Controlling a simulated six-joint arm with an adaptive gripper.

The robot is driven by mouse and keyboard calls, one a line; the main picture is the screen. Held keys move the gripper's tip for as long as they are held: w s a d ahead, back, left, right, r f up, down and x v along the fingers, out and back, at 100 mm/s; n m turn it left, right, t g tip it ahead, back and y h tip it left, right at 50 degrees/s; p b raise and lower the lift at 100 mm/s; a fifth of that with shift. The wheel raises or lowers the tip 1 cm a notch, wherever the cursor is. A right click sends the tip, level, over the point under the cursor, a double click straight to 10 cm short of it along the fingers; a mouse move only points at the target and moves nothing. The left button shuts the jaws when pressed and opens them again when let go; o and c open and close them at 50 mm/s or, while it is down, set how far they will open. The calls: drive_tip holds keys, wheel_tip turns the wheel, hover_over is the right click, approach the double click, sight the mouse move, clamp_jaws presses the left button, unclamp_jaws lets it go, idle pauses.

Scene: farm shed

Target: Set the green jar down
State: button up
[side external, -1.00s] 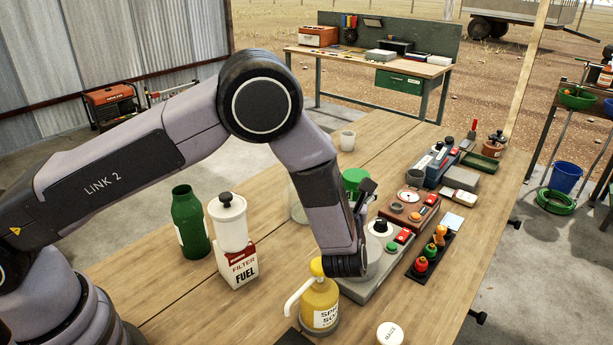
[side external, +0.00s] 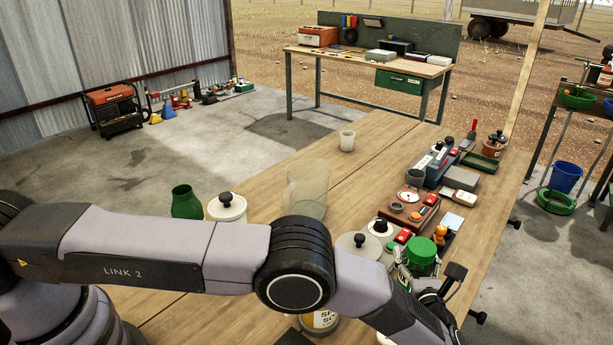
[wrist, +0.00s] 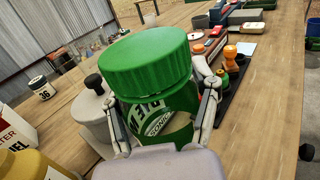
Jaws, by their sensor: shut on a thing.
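The green jar has a ribbed green lid and a printed label. In the wrist view the jar (wrist: 150,65) fills the middle, with a finger pressed on each side. In the side view its green lid (side external: 422,254) shows at the right of the arm, and the jar looks about upright. My gripper (wrist: 163,112) is shut on the jar's body below the lid. The jar's base is hidden, so I cannot tell whether it touches the table (side external: 395,140).
A clear glass container (side external: 307,190), white canister (side external: 227,207) and open green bottle (side external: 187,202) stand left. Bare wood shows right of the strip.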

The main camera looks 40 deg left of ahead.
drive_tip(key=shift+f, duration=3.5)
drive_tip(key=shift+f, duration=0.15)
drive_tip(key=o, duration=1.2)
